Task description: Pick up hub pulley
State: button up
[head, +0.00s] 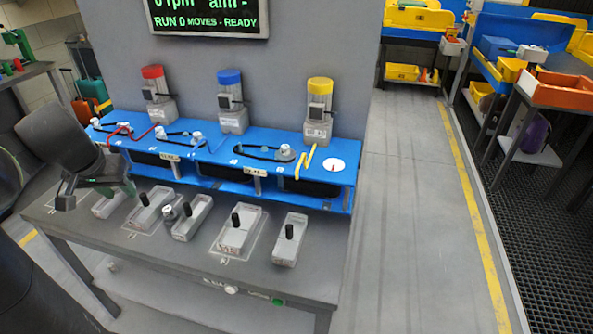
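A small grey cylindrical part with a dark top (169,213) stands on the grey table between two light grey trays. It looks like the hub pulley, but it is too small to be sure. My gripper (97,194) is at the left, above the table's left end, left of that part and apart from it. Its two dark fingers appear spread, with nothing seen between them. It partly hides the leftmost tray (108,205).
Several grey trays with black upright knobs, such as the rightmost tray (290,240), line the table (190,262). Behind them stands a blue conveyor unit (335,180) with red-, blue- and yellow-topped cylinders. A wide aisle (410,230) is clear at the right.

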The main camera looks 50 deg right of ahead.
aim_at(285, 153)
jog(key=k+l+u, duration=0.1)
jog(key=k+l, duration=0.15)
jog(key=k, duration=0.25)
jog(key=k+l+u, duration=0.15)
jog(key=k, duration=0.35)
jog(key=k+l+u, duration=0.1)
jog(key=k, duration=0.4)
jog(key=l+u, duration=0.1)
jog(key=l, duration=0.45)
jog(key=k+l+u, duration=0.1)
jog(key=l, duration=0.45)
jog(key=k+l+u, duration=0.1)
jog(key=l, duration=0.45)
jog(key=k+l+u, duration=0.1)
jog(key=l, duration=0.45)
jog(key=i+l, duration=0.3)
jog(key=i+l+u, duration=0.1)
jog(key=i+l, duration=0.2)
jog(key=l, duration=0.2)
